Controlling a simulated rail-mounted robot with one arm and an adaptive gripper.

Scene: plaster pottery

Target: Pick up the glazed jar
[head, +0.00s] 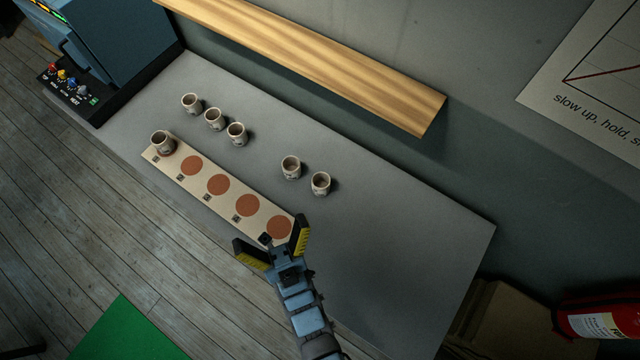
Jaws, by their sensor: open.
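Several small pale jars stand upright on the grey table (400,235). One jar (162,141) stands on the left end of a cream strip (203,203) with brown round spots. Behind the strip are a jar (190,103), a second (213,119) and a third (237,134) in a row. Farther right are a jar (291,167) and another jar (320,183). I cannot tell from this view which one is glazed. My gripper (270,238) is open and empty at the strip's right end, with yellow-and-black fingers, apart from all jars.
A blue machine (120,45) with coloured knobs stands at the table's left end. A wooden shelf (320,65) runs along the wall behind the jars. A fire extinguisher (600,315) is at lower right. The table's right part is clear.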

